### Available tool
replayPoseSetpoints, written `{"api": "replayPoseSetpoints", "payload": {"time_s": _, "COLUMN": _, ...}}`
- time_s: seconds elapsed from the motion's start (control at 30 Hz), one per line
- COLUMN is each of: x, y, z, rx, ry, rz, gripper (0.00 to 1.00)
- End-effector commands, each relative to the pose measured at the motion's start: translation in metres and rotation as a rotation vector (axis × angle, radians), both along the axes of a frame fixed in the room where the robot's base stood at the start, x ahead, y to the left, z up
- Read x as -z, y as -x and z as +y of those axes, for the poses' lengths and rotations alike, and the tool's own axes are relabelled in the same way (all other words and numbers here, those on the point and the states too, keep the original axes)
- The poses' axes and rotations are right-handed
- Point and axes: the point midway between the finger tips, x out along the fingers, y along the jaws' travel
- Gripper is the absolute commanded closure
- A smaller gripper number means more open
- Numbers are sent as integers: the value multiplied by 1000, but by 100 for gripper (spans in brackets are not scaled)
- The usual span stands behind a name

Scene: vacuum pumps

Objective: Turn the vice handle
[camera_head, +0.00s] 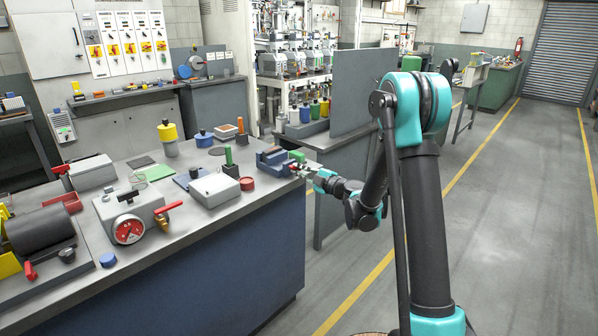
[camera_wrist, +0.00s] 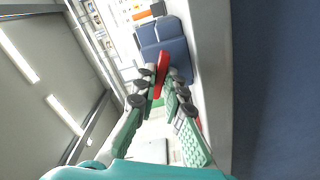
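The blue vice (camera_head: 271,158) sits at the right end of the bench in the head view. It also fills the upper middle of the wrist view (camera_wrist: 166,34). The red vice handle (camera_wrist: 161,72) projects from it toward my gripper. My gripper (camera_head: 301,169) is at the vice's right side, by the bench edge. In the head view the handle is largely hidden by my gripper.
The bench (camera_head: 262,208) also holds a grey-white box (camera_head: 214,189), a red round part (camera_head: 247,184), a green-handled tool (camera_head: 229,162) and a gauge unit (camera_head: 128,229). A grey partition (camera_head: 357,92) stands behind my arm. Open floor (camera_head: 500,230) lies to the right.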

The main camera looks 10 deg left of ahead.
Motion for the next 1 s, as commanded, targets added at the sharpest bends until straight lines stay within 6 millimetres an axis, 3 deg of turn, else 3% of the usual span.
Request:
{"api": "replayPoseSetpoints", "payload": {"time_s": 0.03, "x": 1, "y": 1, "z": 0, "rx": -1, "ry": 2, "rz": 0, "gripper": 85}}
{"api": "replayPoseSetpoints", "payload": {"time_s": 0.17, "x": 0, "y": 1, "z": 0, "rx": 0, "ry": 1, "rz": 1, "gripper": 69}}
{"api": "replayPoseSetpoints", "payload": {"time_s": 1.0, "x": 0, "y": 10, "z": -13, "rx": 0, "ry": -2, "rz": 2, "gripper": 68}}
